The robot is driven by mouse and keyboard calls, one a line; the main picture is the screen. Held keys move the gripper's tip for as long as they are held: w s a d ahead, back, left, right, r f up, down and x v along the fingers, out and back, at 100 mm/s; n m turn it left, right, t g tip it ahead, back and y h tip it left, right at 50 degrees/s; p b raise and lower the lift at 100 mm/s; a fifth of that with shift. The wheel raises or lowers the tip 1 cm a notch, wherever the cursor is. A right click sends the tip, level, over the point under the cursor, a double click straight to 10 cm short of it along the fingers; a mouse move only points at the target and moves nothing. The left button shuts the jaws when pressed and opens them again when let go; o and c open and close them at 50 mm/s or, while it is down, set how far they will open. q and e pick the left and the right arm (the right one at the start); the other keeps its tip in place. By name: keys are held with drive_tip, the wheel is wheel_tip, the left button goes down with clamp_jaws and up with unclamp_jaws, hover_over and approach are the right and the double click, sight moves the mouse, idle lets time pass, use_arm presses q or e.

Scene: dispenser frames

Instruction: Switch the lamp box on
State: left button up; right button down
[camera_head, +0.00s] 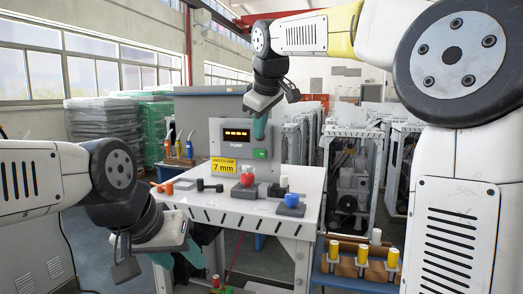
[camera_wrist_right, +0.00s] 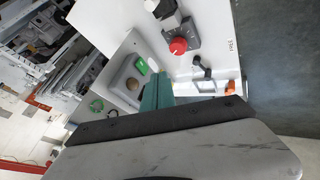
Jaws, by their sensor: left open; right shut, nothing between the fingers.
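In the head view a grey upright box (camera_head: 230,140) marked PUMP stands at the back of the white table, with a lit orange display (camera_head: 237,134) and a green part (camera_head: 260,154) on its front. I cannot tell which unit is the lamp box. My right gripper (camera_head: 260,127) is shut and empty, its teal fingers pointing down in front of the upper right of the PUMP box. In the right wrist view the fingers (camera_wrist_right: 157,92) are near a grey housing (camera_wrist_right: 120,78) with a green part (camera_wrist_right: 141,66) and a round beige part. My left gripper (camera_head: 184,256) is open and empty, low at the table's left front.
On the white table (camera_head: 225,208) stand a red knob (camera_head: 247,179), a blue knob (camera_head: 291,200) on a grey block, a black lever piece (camera_head: 208,185) and an orange piece (camera_head: 167,187). Yellow cylinders (camera_head: 363,254) stand in a rack at the lower right.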

sight(264, 154)
drive_tip(key=shift+w+f, duration=0.1)
drive_tip(key=x, duration=0.3)
drive_tip(key=w+d+x, duration=0.1)
drive_tip(key=x, duration=0.3)
drive_tip(key=r+x, duration=0.1)
drive_tip(key=x, duration=0.3)
drive_tip(key=shift+w+d, duration=0.25)
drive_tip(key=shift+w, duration=0.2)
drive_tip(key=shift+w+d, duration=0.25)
drive_tip(key=shift+w, duration=0.3)
drive_tip(key=shift+w+d, duration=0.4)
drive_tip(key=shift+d, duration=0.2)
drive_tip(key=shift+r, duration=0.1)
drive_tip(key=shift+a, duration=0.15)
